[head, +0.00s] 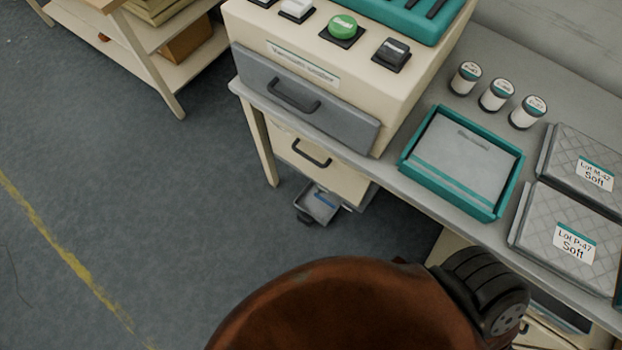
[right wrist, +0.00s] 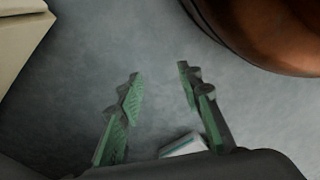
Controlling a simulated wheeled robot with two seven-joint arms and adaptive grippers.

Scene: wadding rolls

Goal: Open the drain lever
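No part in the head view can be clearly made out as the drain lever. A beige machine (head: 350,80) with a grey front drawer (head: 300,98) stands on the bench, and its label begins with "Vacuum". Below the bench is a beige drawer front (head: 318,163) with a black handle. My left gripper is not in view.
On the machine are a green button (head: 343,26) and a black switch (head: 391,53). A teal-rimmed tray (head: 411,153), three jars and grey quilted packs (head: 560,240) lie on the bench. A shelf stands upper left. The floor (head: 130,190) at left is clear.

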